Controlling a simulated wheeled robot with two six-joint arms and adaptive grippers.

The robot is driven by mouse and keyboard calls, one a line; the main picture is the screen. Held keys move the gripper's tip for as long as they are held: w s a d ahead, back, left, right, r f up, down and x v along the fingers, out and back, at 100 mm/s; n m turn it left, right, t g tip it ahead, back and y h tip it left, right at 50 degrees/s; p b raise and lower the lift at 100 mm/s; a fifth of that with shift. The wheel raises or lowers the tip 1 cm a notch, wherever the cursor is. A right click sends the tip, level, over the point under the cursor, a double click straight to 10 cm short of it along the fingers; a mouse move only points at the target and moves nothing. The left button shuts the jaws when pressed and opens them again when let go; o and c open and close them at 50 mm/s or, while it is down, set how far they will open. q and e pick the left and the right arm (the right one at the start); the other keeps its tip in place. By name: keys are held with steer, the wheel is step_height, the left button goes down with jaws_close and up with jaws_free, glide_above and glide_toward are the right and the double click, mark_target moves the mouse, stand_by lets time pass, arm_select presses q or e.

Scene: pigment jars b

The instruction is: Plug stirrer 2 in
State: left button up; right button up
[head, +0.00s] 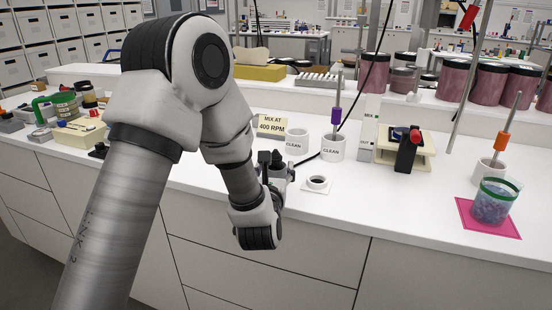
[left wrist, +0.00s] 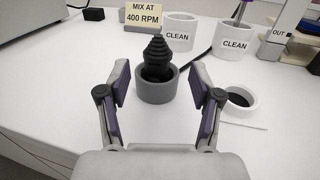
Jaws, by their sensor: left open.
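A black ribbed, tapered piece, perhaps a plug (left wrist: 157,52), stands upright in a grey round holder (left wrist: 157,90). My left gripper (left wrist: 158,102) is open, with one finger on each side of the holder and a gap to it. In the head view the left gripper (head: 277,172) is over the bench, partly hiding this piece. A white ring-shaped socket with a dark opening (left wrist: 239,98) is to its right; it also shows in the head view (head: 317,183). A stirrer with a purple grip (head: 336,115) stands in a CLEAN cup (head: 333,149). My right gripper is not in view.
A second CLEAN cup (head: 297,141) and a MIX AT 400 RPM sign (head: 272,126) stand behind. A dark cable (head: 306,158) runs nearby. To the right are an orange-grip stirrer (head: 502,141) and a beaker (head: 493,203) on a pink mat (head: 467,213). The front bench is clear.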

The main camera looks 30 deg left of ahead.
mark_target(274, 163)
arm_select(q)
steer(key=x, duration=0.4)
steer(key=shift+w+a+f+p, duration=0.15)
steer(key=shift+w+a+p, duration=0.1)
steer(key=shift+a+p, duration=0.1)
steer(key=shift+s+d, duration=0.1)
steer(key=shift+s, duration=0.05)
steer(key=shift+c, duration=1.3)
jaws_close()
